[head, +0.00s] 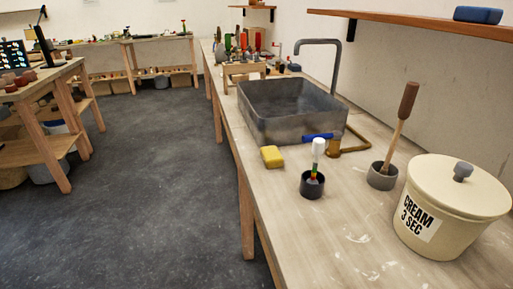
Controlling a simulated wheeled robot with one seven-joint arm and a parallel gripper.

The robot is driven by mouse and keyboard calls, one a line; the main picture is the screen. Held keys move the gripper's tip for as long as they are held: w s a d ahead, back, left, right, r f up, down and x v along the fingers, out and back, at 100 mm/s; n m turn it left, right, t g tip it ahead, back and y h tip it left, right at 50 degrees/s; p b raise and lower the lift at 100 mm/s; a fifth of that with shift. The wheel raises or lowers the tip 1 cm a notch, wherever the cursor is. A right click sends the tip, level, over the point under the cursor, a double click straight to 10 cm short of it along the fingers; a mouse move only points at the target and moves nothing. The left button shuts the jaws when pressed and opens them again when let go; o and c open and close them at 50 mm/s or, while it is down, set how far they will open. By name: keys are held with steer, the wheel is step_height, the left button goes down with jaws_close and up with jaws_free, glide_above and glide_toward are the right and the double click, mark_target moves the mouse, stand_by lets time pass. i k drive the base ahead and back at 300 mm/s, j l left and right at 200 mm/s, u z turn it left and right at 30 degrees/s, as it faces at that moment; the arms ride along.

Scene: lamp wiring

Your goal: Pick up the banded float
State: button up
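What looks like the banded float (317,151) stands upright in a small dark cup (312,190) on the bench, in front of the sink. It has a white rounded top and a narrow stem with coloured bands, reddish, yellow and green among them. Its lower end is hidden inside the cup. My gripper is not in view, so its state and its distance from the float do not show.
A yellow sponge (272,157) lies left of the cup. A wooden-handled tool (398,125) in a grey cup (381,179) and a lidded cream crock (446,215) stand to the right. Behind are a blue-handled valve (322,136) and the sink (277,125). The front bench top (300,235) is clear.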

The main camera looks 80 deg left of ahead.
mark_target(318, 143)
steer(key=j+u, duration=0.1)
steer(key=u, duration=1.4)
